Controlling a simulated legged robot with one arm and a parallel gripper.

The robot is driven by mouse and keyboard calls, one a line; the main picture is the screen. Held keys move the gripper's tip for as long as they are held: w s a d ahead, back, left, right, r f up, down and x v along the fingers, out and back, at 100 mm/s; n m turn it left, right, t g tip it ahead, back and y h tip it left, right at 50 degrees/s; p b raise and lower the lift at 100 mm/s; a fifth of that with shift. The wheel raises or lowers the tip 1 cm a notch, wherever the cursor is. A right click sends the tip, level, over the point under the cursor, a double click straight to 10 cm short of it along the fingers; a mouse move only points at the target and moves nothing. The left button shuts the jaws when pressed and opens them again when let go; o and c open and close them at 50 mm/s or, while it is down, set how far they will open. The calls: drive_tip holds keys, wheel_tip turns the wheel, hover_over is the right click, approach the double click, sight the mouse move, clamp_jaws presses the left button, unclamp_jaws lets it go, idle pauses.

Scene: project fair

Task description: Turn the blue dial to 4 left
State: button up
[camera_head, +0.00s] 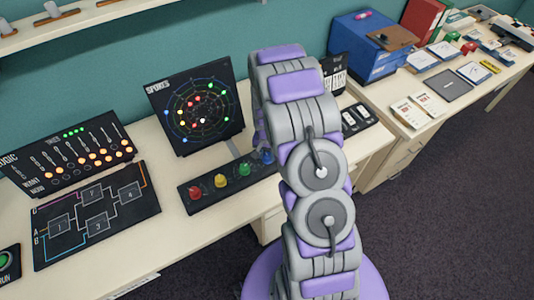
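The blue dial (267,156) sits on a black strip (210,205) on the table, right of the red (195,193), yellow (221,181) and green (245,168) dials. My arm covers its right side, so its pointer and any numbers are hard to read. The black SPOKES panel (165,101) stands behind the strip, with several coloured lights on a round web pattern. My arm reaches up and over in front of the strip. My gripper is mostly hidden behind the arm links, close to the blue dial. I cannot tell whether it touches the dial.
A LOGIC board (22,161) with lit orange lamps and a flat black circuit board (151,208) lie to the left. A green button (4,259) is at the lower left. A blue box (367,70) and papers occupy the right table. Dark floor (445,200) is clear at right.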

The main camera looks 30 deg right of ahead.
drive_tip(key=c, duration=0.5)
drive_tip(key=shift+n, duration=0.4)
drive_tip(key=n+p, duration=0.1)
drive_tip(key=n, duration=0.2)
drive_tip(key=shift+r, duration=0.1)
drive_tip(key=n+p, duration=0.1)
drive_tip(key=n, duration=0.3)
drive_tip(key=shift+p, duration=0.4)
drive_tip(key=n+p, duration=0.1)
drive_tip(key=n, duration=0.4)
drive_tip(key=shift+w+n, duration=0.15)
drive_tip(key=shift+n, duration=0.25)
drive_tip(key=n+p, duration=0.1)
drive_tip(key=n, duration=0.4)
drive_tip(key=shift+p, duration=0.3)
drive_tip(key=shift+n, duration=0.3)
